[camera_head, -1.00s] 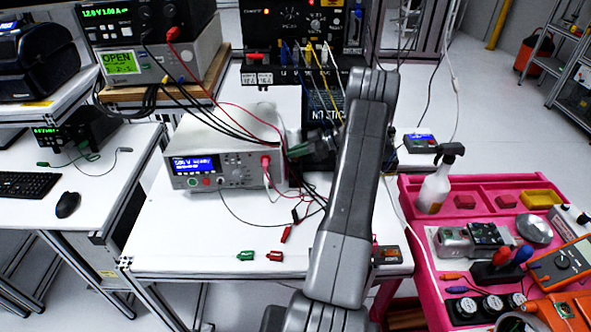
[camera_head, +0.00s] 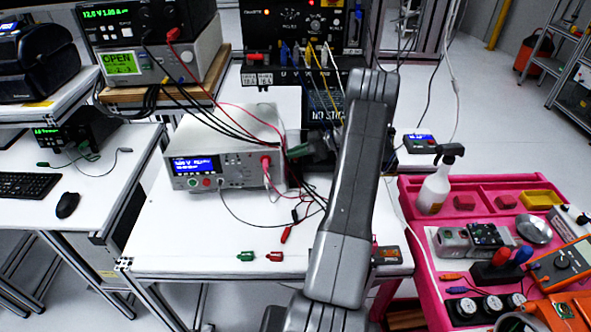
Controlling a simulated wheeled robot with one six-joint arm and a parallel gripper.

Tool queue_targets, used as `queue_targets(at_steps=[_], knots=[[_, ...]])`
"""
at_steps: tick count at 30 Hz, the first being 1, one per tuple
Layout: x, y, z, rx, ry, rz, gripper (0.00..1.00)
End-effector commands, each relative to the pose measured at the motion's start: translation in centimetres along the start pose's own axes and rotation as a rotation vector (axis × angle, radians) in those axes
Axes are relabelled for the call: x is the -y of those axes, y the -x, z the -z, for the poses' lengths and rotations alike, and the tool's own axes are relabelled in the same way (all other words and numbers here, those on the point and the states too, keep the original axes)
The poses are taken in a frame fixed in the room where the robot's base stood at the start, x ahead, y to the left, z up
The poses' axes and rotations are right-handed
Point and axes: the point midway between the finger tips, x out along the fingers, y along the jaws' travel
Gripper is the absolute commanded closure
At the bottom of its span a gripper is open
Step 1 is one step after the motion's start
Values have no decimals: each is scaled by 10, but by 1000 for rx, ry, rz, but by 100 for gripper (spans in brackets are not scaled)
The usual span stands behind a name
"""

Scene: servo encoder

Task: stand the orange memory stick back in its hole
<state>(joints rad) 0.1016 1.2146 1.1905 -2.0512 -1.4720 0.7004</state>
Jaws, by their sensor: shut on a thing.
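My grey arm rises in front of the table and bends over at its elbow. A dark part (camera_head: 318,150), probably my wrist, shows left of the arm, beside the dark screen. My gripper's fingers and anything between them are hidden behind the arm. I cannot make out the orange memory stick or its hole for certain. A dark screen (camera_head: 325,112) behind the arm reads "NO STICK". A small dark block (camera_head: 389,256) with an orange patch lies at the table's front right, partly covered by my arm.
A bench instrument (camera_head: 228,150) with cables stands on the white table (camera_head: 180,235). A pink cart (camera_head: 418,250) with a spray bottle (camera_head: 436,185) and tools stands right. The table's front left is clear.

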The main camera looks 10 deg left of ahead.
Motion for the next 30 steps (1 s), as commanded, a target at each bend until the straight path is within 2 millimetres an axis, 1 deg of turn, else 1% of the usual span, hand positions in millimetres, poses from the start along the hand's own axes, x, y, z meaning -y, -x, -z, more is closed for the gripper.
queue_targets(at_steps=[21,29,30], knots=[[0,-8,-20,0,1,0,100],[0,-8,-20,0,1,0,100],[0,-8,-20,0,1,0,85]])
